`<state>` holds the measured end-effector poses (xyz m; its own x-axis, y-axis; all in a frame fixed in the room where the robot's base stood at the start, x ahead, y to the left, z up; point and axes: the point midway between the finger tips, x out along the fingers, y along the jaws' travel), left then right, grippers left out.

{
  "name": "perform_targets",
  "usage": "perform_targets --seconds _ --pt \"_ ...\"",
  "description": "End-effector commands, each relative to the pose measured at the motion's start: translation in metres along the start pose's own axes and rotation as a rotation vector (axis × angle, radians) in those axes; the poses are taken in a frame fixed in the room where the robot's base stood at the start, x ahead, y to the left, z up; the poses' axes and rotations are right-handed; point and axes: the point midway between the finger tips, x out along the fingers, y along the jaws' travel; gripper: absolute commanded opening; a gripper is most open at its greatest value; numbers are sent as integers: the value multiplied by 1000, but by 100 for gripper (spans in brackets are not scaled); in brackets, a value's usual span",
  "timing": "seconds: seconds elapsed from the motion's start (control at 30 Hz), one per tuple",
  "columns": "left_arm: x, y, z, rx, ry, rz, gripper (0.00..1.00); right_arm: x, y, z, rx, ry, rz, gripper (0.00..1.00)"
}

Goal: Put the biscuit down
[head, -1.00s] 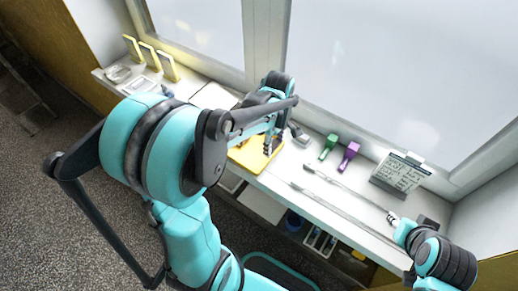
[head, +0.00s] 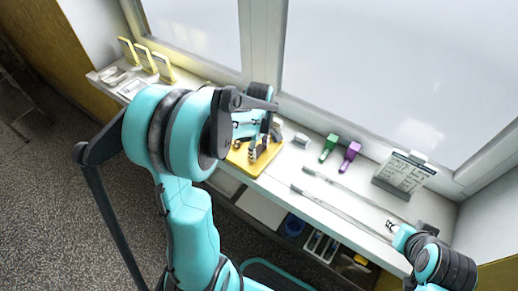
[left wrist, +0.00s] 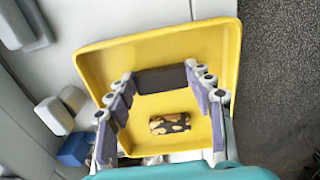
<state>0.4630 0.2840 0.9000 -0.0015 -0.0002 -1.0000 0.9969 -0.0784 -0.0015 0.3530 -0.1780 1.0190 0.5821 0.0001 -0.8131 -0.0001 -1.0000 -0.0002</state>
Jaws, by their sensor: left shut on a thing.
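A dark brown biscuit (left wrist: 160,79) is held between the fingertips of my left gripper (left wrist: 159,84) in the left wrist view. The gripper is shut on it, above the yellow tray (left wrist: 218,42). I cannot tell whether the held biscuit touches the tray. A second biscuit (left wrist: 170,124), dark with tan patches, lies in the tray between the fingers, nearer the palm. In the head view my left gripper (head: 263,145) is over the tray (head: 250,171), and the arm hides part of it. My right gripper (head: 391,226) is at the counter's right end, too small to read.
On the counter stand a grey block (head: 301,139), a green block (head: 329,147), a purple block (head: 349,156) and a written card stand (head: 403,172). Long thin rods (head: 345,214) lie in front. Several yellow frames (head: 146,59) stand far left. The window is close behind.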

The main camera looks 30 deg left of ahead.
Motion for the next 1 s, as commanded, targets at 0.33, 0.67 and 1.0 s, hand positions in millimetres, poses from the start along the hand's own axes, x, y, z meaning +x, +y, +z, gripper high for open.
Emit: perform_targets --seconds 0.33,0.67,1.0 --pt "2 0 0 0 0 0 73 2 0 1 0 0 0 34" --pt "-20 0 0 0 0 0 73 -7 0 -5 0 0 0 34" --pt "-94 0 0 0 0 0 73 -28 0 -20 0 0 0 34"
